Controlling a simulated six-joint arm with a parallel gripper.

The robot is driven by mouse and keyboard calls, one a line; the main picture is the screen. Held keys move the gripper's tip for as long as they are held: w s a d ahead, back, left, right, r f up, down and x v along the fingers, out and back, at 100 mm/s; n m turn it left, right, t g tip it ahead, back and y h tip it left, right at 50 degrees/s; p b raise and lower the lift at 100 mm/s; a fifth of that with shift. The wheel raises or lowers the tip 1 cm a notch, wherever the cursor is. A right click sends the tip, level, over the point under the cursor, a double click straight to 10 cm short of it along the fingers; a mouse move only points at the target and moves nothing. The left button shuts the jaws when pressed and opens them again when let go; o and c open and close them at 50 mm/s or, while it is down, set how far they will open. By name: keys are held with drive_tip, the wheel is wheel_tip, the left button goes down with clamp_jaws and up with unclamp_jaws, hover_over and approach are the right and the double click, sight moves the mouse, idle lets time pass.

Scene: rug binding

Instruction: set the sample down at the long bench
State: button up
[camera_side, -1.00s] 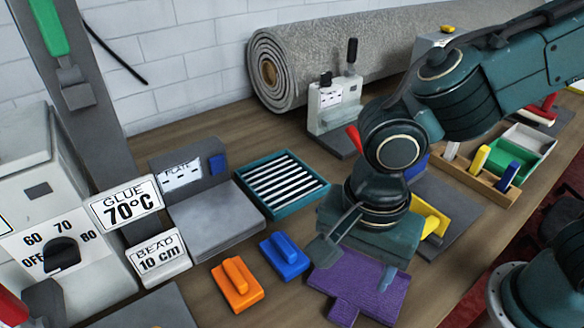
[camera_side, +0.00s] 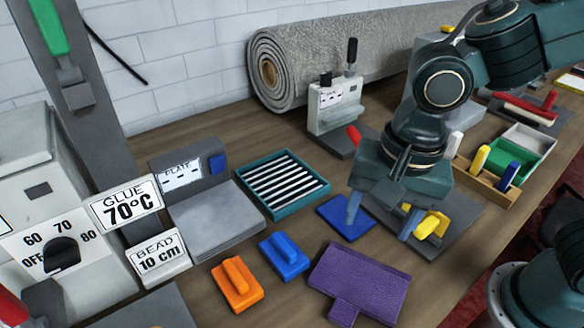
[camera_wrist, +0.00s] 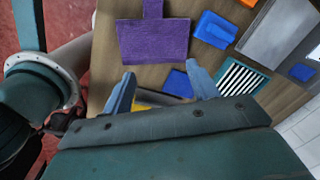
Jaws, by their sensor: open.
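A purple textured piece with a short tab (camera_side: 358,282), which I take for the sample, lies flat on the wooden long bench (camera_side: 225,315). It also shows in the wrist view (camera_wrist: 152,42), with its tab pointing away from me. Nothing grips it. My gripper (camera_side: 382,217) is open and empty. It is behind and to the right of the purple piece, apart from it, with its fingers between a blue flat piece and a yellow block. In the wrist view my gripper (camera_wrist: 160,73) has both fingers spread below the purple piece's edge.
The blue flat piece (camera_side: 338,222) lies beside my left finger. The yellow block (camera_side: 432,224) sits on a grey plate (camera_side: 462,221). Blue (camera_side: 285,255) and orange (camera_side: 237,284) handled blocks lie left of the purple piece. A teal slatted tray (camera_side: 318,187) and wooden rack (camera_side: 500,189) stand nearby.

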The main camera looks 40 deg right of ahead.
drive_tip(key=s+d+r+n+t, duration=0.2)
drive_tip(key=d+n, duration=0.3)
drive_tip(key=d, duration=0.4)
drive_tip(key=s+d+r+n+t, duration=0.2)
drive_tip(key=d+r+n, duration=0.3)
drive_tip(key=d, duration=0.5)
drive_tip(key=shift+s+d+n+t+h, duration=0.3)
drive_tip(key=shift+s+n+t, duration=0.1)
drive_tip(key=shift+s, duration=0.35)
drive_tip(key=shift+r, duration=0.1)
